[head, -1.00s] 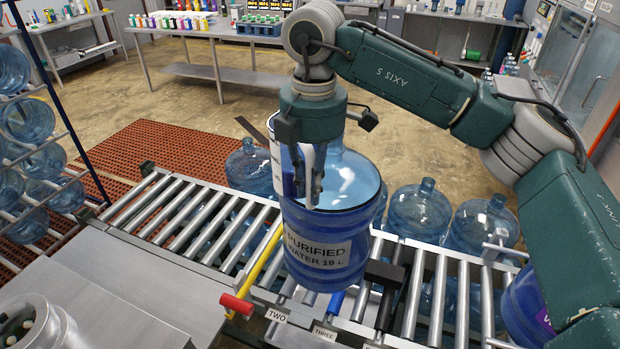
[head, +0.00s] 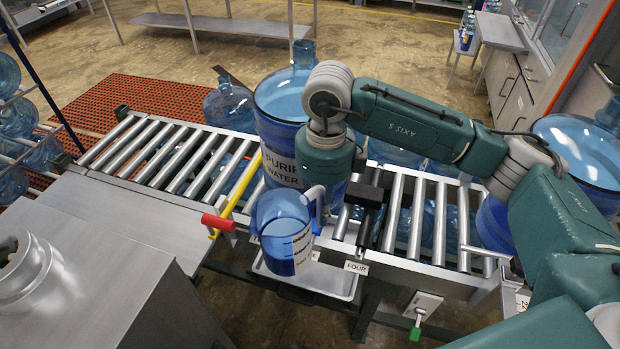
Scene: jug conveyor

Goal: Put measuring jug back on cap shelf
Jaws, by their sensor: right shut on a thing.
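The measuring jug (head: 280,232) is a blue see-through jug with a pale printed label. It is upright in front of the roller conveyor, over a shallow metal tray (head: 340,290) at the conveyor's front edge. I cannot tell whether its base touches the tray. My right gripper (head: 318,207) points down and is shut on the jug's handle side; the fingers are partly hidden by the jug and its handle. No shelf is clearly recognisable as the cap shelf, unless it is this tray. My left gripper is not in view.
A large blue water bottle (head: 280,105) stands on the conveyor (head: 165,158) just behind the jug. A yellow bar with a red handle (head: 218,223) is close on the jug's left. Another large bottle (head: 575,150) is at right. A steel worktop (head: 120,225) is at left.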

